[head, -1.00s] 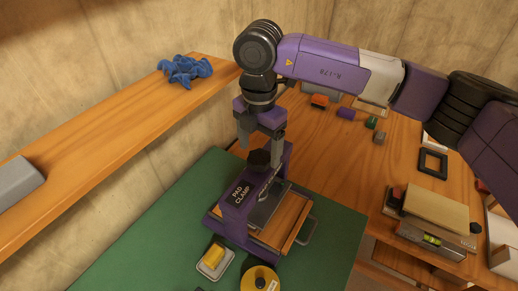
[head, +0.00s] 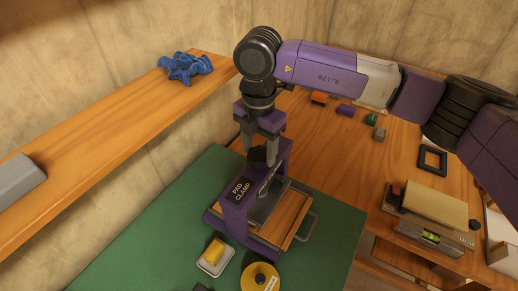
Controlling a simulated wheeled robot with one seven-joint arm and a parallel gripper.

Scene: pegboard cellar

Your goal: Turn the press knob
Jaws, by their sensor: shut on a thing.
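The press is a purple frame labelled "PAD CLAMP" (head: 239,193) standing on a green mat (head: 135,245). Its black knob (head: 257,155) sits on top of the frame. My gripper (head: 259,155) points down over the press, with its two grey fingers on either side of the knob, shut on it. A dark plate and a wooden board (head: 291,219) lie under the press frame. The gripper fingers partly cover the knob.
A wooden shelf (head: 110,133) with a blue tangled object (head: 184,68) runs along the left wall. A tray with a yellow block (head: 215,255) and a yellow roll (head: 260,278) lie in front of the press. A spirit level (head: 430,236) and black frame (head: 432,160) lie at right.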

